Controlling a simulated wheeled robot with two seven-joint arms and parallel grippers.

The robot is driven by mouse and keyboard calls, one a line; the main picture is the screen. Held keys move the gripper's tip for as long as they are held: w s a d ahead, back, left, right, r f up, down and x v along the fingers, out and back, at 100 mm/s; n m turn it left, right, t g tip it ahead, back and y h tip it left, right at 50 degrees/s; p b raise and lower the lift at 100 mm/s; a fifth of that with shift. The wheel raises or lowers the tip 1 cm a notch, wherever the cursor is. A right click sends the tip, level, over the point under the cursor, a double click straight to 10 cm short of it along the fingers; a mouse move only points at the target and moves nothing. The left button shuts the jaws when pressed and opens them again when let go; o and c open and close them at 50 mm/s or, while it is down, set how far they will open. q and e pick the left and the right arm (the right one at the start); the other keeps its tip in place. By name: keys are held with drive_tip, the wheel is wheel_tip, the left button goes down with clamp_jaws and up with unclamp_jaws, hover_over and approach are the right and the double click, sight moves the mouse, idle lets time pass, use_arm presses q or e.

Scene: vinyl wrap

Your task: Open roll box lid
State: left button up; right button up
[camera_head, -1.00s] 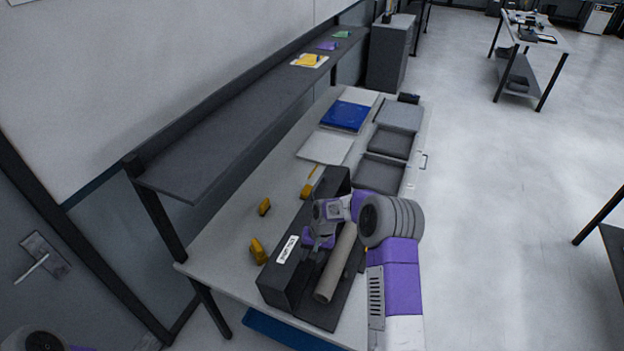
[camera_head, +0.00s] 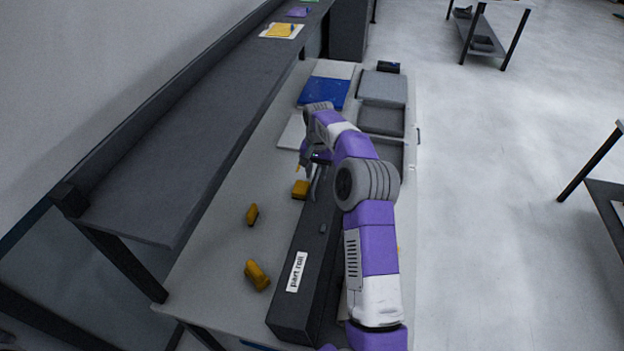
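The roll box (camera_head: 313,255) is long and dark, with a white "part roll" label (camera_head: 297,272). It lies lengthwise on the near part of the workbench. My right arm covers its right side, so the roll seen there before is almost fully hidden and I cannot tell how the lid stands. My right gripper (camera_head: 309,178) is at the box's far end, beside a yellow-orange tool (camera_head: 300,189). Its fingers are small and dark, and I cannot tell whether they are open or shut. My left gripper is not in view.
Two more yellow-orange tools (camera_head: 252,214) (camera_head: 256,275) lie left of the box on the workbench (camera_head: 215,262). A blue sheet (camera_head: 324,93) and grey trays (camera_head: 382,87) lie farther back. A dark shelf (camera_head: 170,165) runs along the left.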

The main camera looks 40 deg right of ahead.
sight(314, 185)
drive_tip(key=f, duration=0.2)
drive_tip(key=w+f, duration=0.1)
drive_tip(key=f, duration=0.1)
drive_tip(key=shift+f, duration=0.2)
drive_tip(key=shift+s+f, duration=0.2)
drive_tip(key=shift+s, duration=0.05)
drive_tip(key=shift+w, duration=0.1)
clamp_jaws()
drive_tip(key=shift+a, duration=0.1)
